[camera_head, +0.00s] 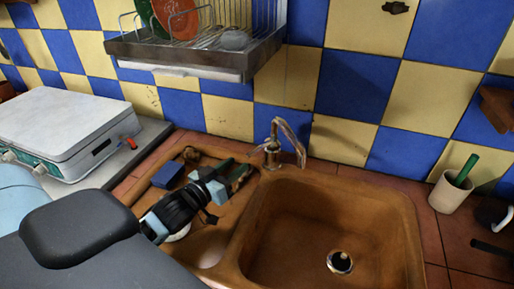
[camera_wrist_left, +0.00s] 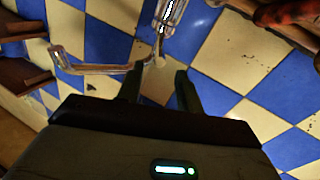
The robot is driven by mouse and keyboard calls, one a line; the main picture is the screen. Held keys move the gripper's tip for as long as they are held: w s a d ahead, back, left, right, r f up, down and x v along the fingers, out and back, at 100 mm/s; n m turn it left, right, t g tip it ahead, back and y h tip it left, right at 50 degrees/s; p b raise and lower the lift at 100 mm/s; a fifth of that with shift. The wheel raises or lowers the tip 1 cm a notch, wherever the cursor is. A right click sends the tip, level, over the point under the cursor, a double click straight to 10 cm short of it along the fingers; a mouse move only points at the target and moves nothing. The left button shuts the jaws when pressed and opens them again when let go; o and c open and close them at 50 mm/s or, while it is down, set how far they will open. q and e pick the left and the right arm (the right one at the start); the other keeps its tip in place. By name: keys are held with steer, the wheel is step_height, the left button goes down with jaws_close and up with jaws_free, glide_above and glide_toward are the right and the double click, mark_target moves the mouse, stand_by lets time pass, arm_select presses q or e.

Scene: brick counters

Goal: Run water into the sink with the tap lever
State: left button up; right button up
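The metal tap (camera_head: 271,152) stands at the back edge of the brown sink (camera_head: 402,215), its curved spout leaning over the basin. I cannot clearly make out the lever apart from the rest of the tap. No water shows in the basin. My left gripper (camera_head: 236,174) is just left of the tap, over the drainer side, its dark fingers pointing toward the tap and apart from it. In the left wrist view the gripper (camera_wrist_left: 160,88) has its fingers spread with nothing between them; the shiny tap (camera_wrist_left: 95,68) lies just beyond the fingertips. My right gripper is out of view.
A dish rack (camera_head: 190,55) with plates hangs on the tiled wall above the tap's left. A blue sponge (camera_head: 168,175) lies on the drainer. A white appliance (camera_head: 65,125) stands at left, and a cup (camera_head: 449,193) with a green-handled item at right. The basin is empty around its drain.

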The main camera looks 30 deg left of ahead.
mark_target(259, 148)
arm_select(q)
steer(key=shift+w+r, duration=0.1)
steer(key=shift+w, duration=0.3)
steer(key=shift+w+d, duration=0.2)
steer(key=shift+w, duration=1.5)
steer(key=shift+w+d, duration=0.2)
steer(key=shift+w, duration=1.5)
steer(key=shift+c, duration=0.2)
jaws_close()
